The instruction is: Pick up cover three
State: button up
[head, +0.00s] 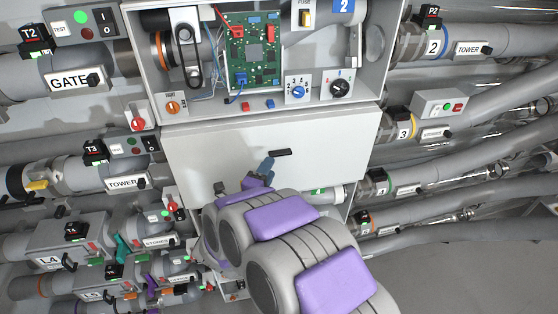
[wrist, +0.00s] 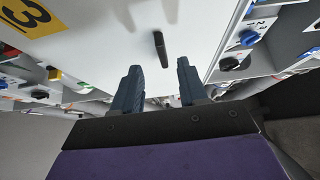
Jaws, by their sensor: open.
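The cover (wrist: 110,45) is a flat white panel with a yellow label marked 3 (wrist: 30,14) in the wrist view. In the head view the cover (head: 215,155) sits in the middle, below an open box, and no number shows on it. A small black bar handle (head: 282,152) stands out from its face; it also shows in the wrist view (wrist: 161,49). My gripper (head: 266,166) is open in front of the cover, near the handle. In the wrist view the handle appears beyond and between the two fingertips of my gripper (wrist: 159,67), not held.
The open box above holds a green circuit board (head: 252,50), knobs (head: 340,88) and switches. Grey tubes with labels such as GATE (head: 72,80) and TOWER (head: 470,49) run along both sides. Smaller labelled units (head: 60,240) crowd the lower left.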

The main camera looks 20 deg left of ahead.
aim_at(278, 156)
jog(key=shift+w+r, duration=0.1)
jog(key=shift+w, duration=0.55)
jog(key=w, duration=0.2)
jog(key=w+p, duration=0.1)
jog(key=w, duration=0.1)
jog(key=shift+d, duration=0.4)
jog(key=shift+a, duration=0.15)
grip_shut()
jog(key=shift+f, duration=0.2)
